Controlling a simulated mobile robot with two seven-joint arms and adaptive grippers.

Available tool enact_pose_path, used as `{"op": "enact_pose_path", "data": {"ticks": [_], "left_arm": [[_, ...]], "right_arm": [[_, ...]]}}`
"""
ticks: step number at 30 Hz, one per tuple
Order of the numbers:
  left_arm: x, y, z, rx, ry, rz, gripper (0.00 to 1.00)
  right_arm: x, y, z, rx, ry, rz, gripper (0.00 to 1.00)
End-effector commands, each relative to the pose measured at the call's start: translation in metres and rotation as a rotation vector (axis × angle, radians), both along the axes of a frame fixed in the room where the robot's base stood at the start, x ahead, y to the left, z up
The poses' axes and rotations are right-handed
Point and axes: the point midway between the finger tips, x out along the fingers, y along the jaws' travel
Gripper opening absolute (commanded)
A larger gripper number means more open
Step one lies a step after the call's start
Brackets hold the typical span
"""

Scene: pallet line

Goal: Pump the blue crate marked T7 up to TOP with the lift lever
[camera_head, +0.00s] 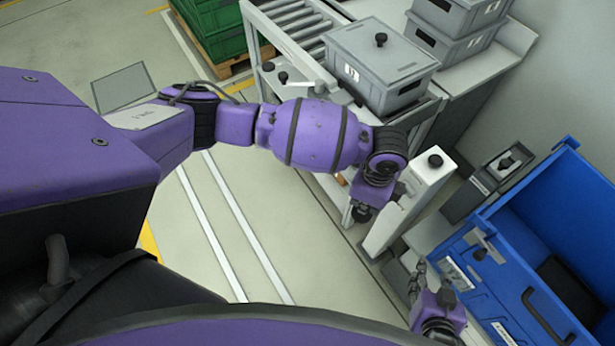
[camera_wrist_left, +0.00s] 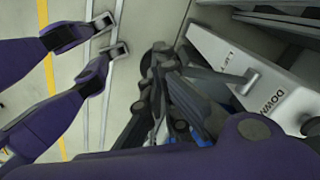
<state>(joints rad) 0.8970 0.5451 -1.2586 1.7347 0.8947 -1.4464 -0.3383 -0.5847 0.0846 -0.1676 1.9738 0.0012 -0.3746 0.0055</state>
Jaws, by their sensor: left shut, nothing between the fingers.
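The blue crate (camera_head: 492,222) is at the right of the head view. Its white labels are too small to read, so I cannot make out T7. Left of it stands a pale post (camera_head: 412,205) with a black knob on top. In the left wrist view its panel (camera_wrist_left: 285,100) reads LIFT and DOWN, and a grey lever (camera_wrist_left: 225,76) sticks out from it. My left gripper (camera_head: 362,212) is shut and empty beside the post; its dark fingers (camera_wrist_left: 160,65) show near the lever's outer end. Whether they touch it is unclear. My right gripper (camera_head: 417,279) is by the crate's lower left; its finger opening is unclear.
A roller conveyor (camera_head: 290,25) with a grey lidded box (camera_head: 380,62) stands behind my left arm. More grey boxes (camera_head: 460,15) are stacked at the upper right. Green crates (camera_head: 215,30) sit on a pallet at the top. The floor left of the post is clear.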

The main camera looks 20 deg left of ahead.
Motion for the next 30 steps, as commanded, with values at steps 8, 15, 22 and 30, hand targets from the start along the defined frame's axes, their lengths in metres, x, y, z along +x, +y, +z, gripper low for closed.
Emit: {"op": "enact_pose_path", "data": {"ticks": [8,15,22,30], "left_arm": [[0.003,-0.001,0.031,-0.003,-0.008,-0.003,0.00],[0.002,-0.001,0.056,-0.002,-0.006,-0.002,0.00],[0.002,-0.001,0.062,0.000,-0.004,-0.001,0.00],[0.002,-0.001,0.061,0.000,-0.004,-0.001,0.00]], "right_arm": [[0.000,-0.001,0.000,-0.003,0.000,0.002,0.40],[0.000,-0.001,0.000,-0.002,0.000,0.002,0.40],[0.000,0.001,0.000,0.003,-0.001,-0.002,0.40],[0.001,0.002,0.001,0.007,-0.002,-0.006,0.40]]}}
